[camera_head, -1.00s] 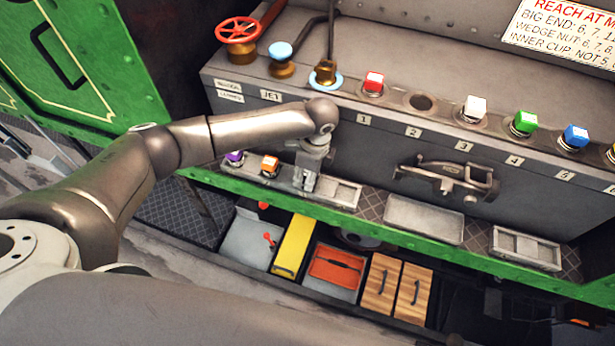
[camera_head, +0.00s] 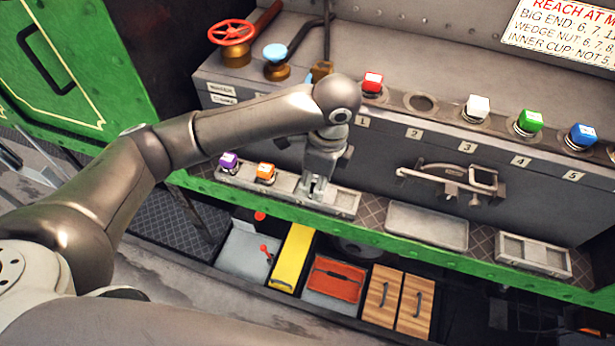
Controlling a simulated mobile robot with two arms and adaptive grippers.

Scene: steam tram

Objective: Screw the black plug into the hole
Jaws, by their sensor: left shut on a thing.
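My left gripper (camera_head: 318,190) points down over the right part of the long narrow tray (camera_head: 345,205) at the front of the grey bench. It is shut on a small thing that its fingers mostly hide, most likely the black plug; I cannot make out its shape. An empty round hole (camera_head: 421,103) shows in the ledge above label 2, up and to the right of the gripper. No black plug stands free in view. My right gripper is not in view.
Red (camera_head: 372,83), white (camera_head: 477,107), green (camera_head: 529,122) and blue (camera_head: 582,136) plugs line the ledge. Purple (camera_head: 228,161) and orange (camera_head: 265,173) plugs stand in the narrow tray. A metal latch (camera_head: 450,181) juts from the bench front. An empty tray (camera_head: 427,226) lies right.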

